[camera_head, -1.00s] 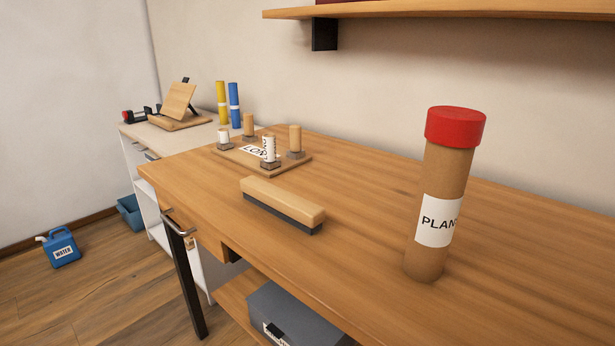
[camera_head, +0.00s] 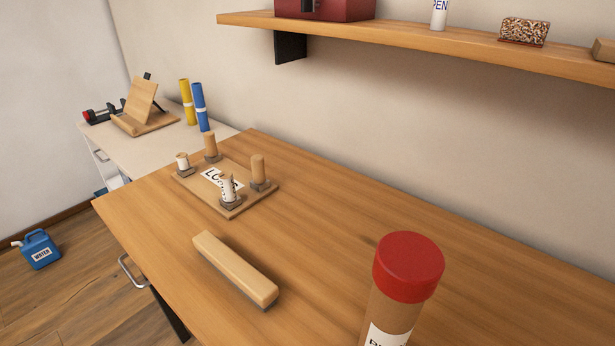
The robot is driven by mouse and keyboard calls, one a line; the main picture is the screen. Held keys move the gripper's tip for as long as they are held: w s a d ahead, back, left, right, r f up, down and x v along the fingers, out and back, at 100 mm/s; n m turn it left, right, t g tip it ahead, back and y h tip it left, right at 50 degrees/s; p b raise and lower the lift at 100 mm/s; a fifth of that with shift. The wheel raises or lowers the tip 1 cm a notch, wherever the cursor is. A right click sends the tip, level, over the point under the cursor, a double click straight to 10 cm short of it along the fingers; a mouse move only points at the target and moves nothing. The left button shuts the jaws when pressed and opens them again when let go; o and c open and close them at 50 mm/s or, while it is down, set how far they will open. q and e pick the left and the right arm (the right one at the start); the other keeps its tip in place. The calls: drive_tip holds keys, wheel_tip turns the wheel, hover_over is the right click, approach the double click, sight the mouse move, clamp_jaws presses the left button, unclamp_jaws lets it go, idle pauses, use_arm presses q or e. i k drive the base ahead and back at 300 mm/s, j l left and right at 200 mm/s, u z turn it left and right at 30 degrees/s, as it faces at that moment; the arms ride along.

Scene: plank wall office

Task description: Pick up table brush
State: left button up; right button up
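The table brush (camera_head: 235,268) is a long light-wood block with a dark grey underside. It lies on the wooden table (camera_head: 330,235) near its front edge, running from upper left to lower right in the picture. Nothing touches it. Neither of my grippers shows in the head view.
A tall cardboard tube with a red cap (camera_head: 408,268) stands right of the brush. Behind the brush is a wooden board (camera_head: 245,203) with several pegs. A shelf (camera_head: 420,45) juts from the wall above. The tabletop between the tube and the board is clear.

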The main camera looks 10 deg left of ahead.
sight(256, 286)
drive_tip(key=i+l+u, duration=0.1)
drive_tip(key=i+u, duration=0.15)
drive_tip(key=i+l+u, duration=0.25)
drive_tip(key=i, duration=0.2)
drive_tip(key=i+l+u, duration=0.15)
drive_tip(key=u, duration=0.75)
drive_tip(key=i+j, duration=0.1)
drive_tip(key=j, duration=0.25)
drive_tip(key=i+j, duration=0.1)
drive_tip(key=j, duration=0.25)
